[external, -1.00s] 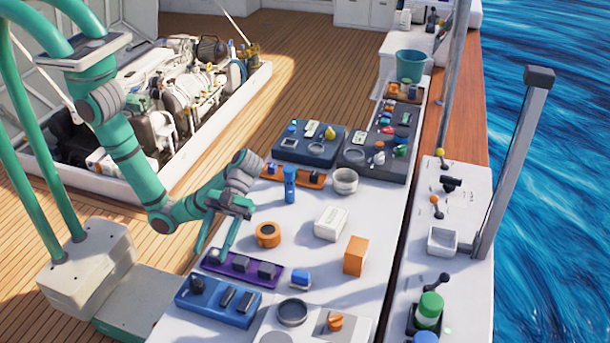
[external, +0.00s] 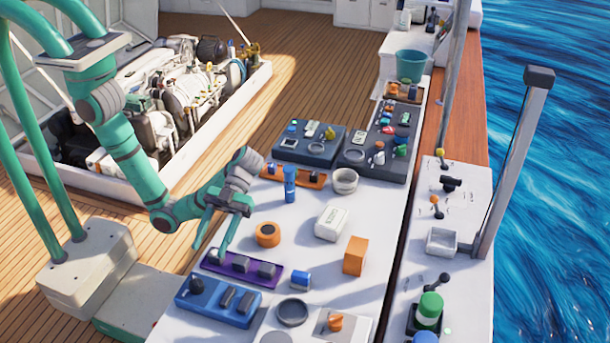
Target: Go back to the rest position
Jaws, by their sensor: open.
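My gripper (external: 208,250) is at the end of the green arm, over the left edge of the white bench (external: 300,245). Its two long green fingers point down and stand apart, with nothing seen between them. The fingertips are above and just behind the purple tray (external: 243,269), which holds several dark blocks. Whether a fingertip touches the tray cannot be told from this angle.
A blue tray (external: 217,301) lies in front of the purple one. An orange ring (external: 268,234), a blue cylinder (external: 290,184), a white box (external: 332,223) and an orange block (external: 356,256) stand to the right. The engine hatch (external: 165,110) is at the back left.

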